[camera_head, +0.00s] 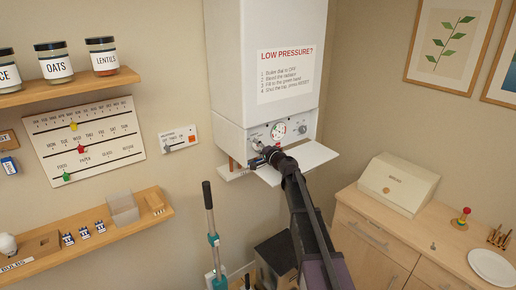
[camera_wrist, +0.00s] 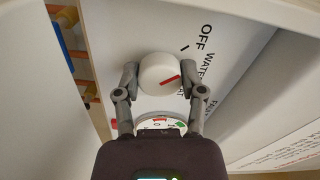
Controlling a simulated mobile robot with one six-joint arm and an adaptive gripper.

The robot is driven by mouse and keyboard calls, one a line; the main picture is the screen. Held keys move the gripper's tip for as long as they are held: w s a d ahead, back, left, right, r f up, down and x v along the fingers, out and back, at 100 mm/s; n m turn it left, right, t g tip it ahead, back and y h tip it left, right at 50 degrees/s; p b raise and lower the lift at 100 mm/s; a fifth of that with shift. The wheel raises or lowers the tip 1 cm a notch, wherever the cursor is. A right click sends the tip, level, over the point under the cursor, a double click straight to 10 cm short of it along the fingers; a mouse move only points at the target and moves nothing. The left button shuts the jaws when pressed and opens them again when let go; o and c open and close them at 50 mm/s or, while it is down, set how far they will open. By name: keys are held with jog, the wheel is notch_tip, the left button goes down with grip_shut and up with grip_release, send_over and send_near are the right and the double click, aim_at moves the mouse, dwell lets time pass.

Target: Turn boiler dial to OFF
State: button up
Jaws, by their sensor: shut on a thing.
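The white boiler (camera_head: 265,50) hangs on the wall in the head view. Its round white dial (camera_wrist: 158,70) sits in the middle of the wrist view, with a red pointer line directed right and slightly up. "OFF" (camera_wrist: 204,38) is printed up and right of the dial, with a short black tick beside it; the pointer lies away from that tick, nearer the "WATER" lettering (camera_wrist: 207,70). My gripper (camera_wrist: 160,75) is shut on the dial, one finger on each side. In the head view my gripper (camera_head: 269,154) hides part of the lower left boiler panel.
A pressure gauge (camera_head: 278,130) and another knob (camera_head: 302,129) are right of the dial. An open white flap (camera_head: 297,162) juts out below. A sign (camera_head: 286,75) is above.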

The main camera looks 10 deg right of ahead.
jog(key=shift+w+n, duration=0.15)
jog(key=shift+n, duration=0.15)
jog(key=o, duration=1.1)
jog(key=shift+o, duration=0.2)
jog(key=shift+s, duration=0.2)
jog(key=v, duration=1.1)
jog(key=shift+s+d, duration=0.25)
jog(key=shift+s, duration=0.1)
jog(key=shift+f, duration=0.15)
